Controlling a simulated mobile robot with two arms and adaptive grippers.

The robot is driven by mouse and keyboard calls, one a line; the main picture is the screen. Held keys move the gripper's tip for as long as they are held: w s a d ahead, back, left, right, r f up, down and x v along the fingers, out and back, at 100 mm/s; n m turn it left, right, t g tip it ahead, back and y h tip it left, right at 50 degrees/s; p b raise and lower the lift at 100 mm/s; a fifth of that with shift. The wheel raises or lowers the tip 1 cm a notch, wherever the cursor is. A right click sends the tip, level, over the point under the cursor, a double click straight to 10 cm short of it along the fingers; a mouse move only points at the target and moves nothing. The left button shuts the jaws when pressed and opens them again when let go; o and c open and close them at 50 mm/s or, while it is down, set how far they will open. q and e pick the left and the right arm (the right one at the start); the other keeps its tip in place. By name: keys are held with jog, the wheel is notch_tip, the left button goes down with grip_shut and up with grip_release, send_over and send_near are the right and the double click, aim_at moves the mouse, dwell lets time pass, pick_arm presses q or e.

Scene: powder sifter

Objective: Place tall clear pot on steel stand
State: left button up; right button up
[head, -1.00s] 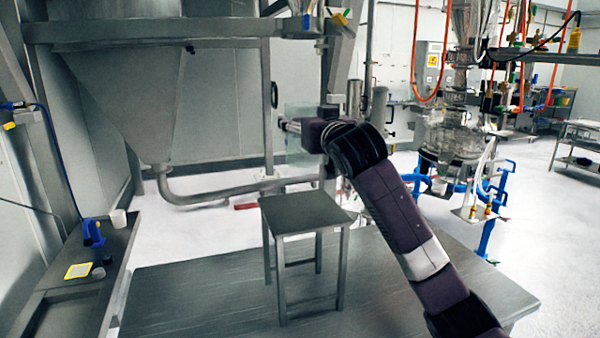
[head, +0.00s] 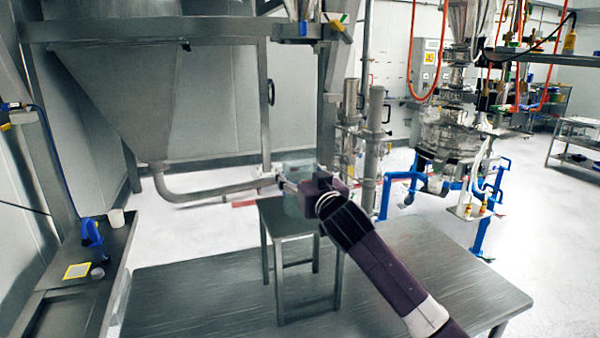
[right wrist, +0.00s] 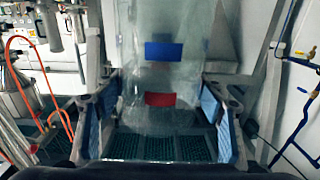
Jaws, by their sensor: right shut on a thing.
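The tall clear pot (head: 296,172) is see-through and faint in the head view, at the top of the steel stand (head: 270,215). In the right wrist view the pot (right wrist: 165,75) fills the upper middle, with a blue patch and a red patch on it. My right gripper (head: 290,186) is shut on the pot, with a finger on each side of it in the right wrist view. I cannot tell whether the pot's base touches the stand's top. The gripper hides part of the pot. My left gripper is not in view.
The stand is on a grey table (head: 200,300), clear around it. A large steel hopper (head: 120,95) with a pipe (head: 215,190) is behind left. A side bench (head: 70,300) at left holds a white cup (head: 116,218) and a blue tool (head: 91,232).

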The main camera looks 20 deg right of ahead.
jog(key=shift+f, duration=0.2)
jog(key=o, duration=1.2)
jog(key=shift+r, duration=0.1)
jog(key=shift+r, duration=0.2)
jog(key=shift+s+f, duration=0.15)
jog(key=shift+s, duration=0.1)
jog(key=s+b, duration=0.3)
jog(key=s, duration=0.8)
jog(key=shift+s+d, duration=0.15)
jog(key=shift+s, duration=0.15)
